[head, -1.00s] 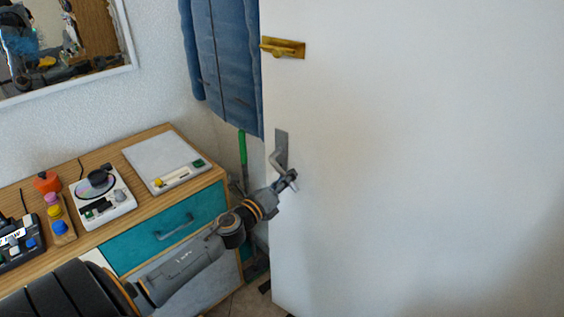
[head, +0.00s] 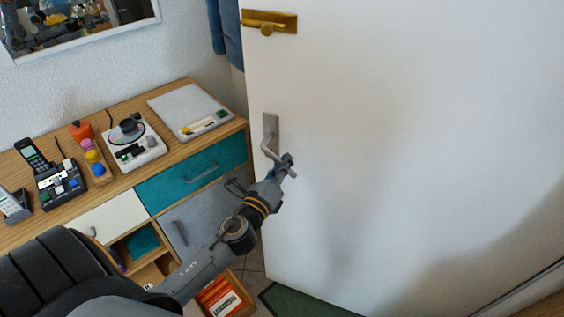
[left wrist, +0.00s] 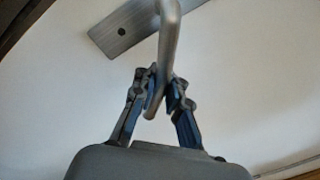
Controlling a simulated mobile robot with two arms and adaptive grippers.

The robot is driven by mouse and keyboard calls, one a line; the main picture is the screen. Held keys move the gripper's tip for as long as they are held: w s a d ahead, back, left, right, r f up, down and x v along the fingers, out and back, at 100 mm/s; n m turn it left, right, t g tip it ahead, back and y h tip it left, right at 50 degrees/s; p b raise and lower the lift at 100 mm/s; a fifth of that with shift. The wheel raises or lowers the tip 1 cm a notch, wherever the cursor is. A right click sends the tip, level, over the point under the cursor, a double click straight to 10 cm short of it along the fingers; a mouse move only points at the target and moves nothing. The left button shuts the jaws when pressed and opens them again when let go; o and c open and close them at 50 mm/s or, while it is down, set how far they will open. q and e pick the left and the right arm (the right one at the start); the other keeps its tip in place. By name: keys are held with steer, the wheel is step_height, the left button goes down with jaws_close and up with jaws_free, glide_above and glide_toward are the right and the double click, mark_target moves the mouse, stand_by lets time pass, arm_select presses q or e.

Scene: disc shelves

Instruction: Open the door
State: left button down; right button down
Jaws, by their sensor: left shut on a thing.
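The white door (head: 390,130) fills the right of the head view. Its grey lever handle (head: 269,140) sits on a metal plate near the door's left edge. My left gripper (head: 286,166) is at the lever. In the left wrist view, my left gripper (left wrist: 161,92) is shut on the lever handle (left wrist: 168,45), with a finger on each side of the bar. The handle's plate (left wrist: 125,30) shows behind it. A brass latch (head: 269,24) is mounted higher on the door. My right gripper is not in view.
A wooden cabinet (head: 125,193) with teal, white and grey fronts stands left of the door, with phones and small devices on top. A green mat (head: 305,302) lies at the door's foot. A framed mirror (head: 80,22) hangs above.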

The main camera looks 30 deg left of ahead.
arm_select(q)
steer(key=c, duration=1.4)
jaws_free()
steer(key=shift+o, duration=0.3)
steer(key=shift+s, duration=0.15)
steer(key=s+d, duration=0.1)
steer(key=s, duration=1.1)
steer(key=shift+d+f, duration=0.15)
steer(key=shift+f, duration=0.1)
steer(key=shift+w, duration=0.1)
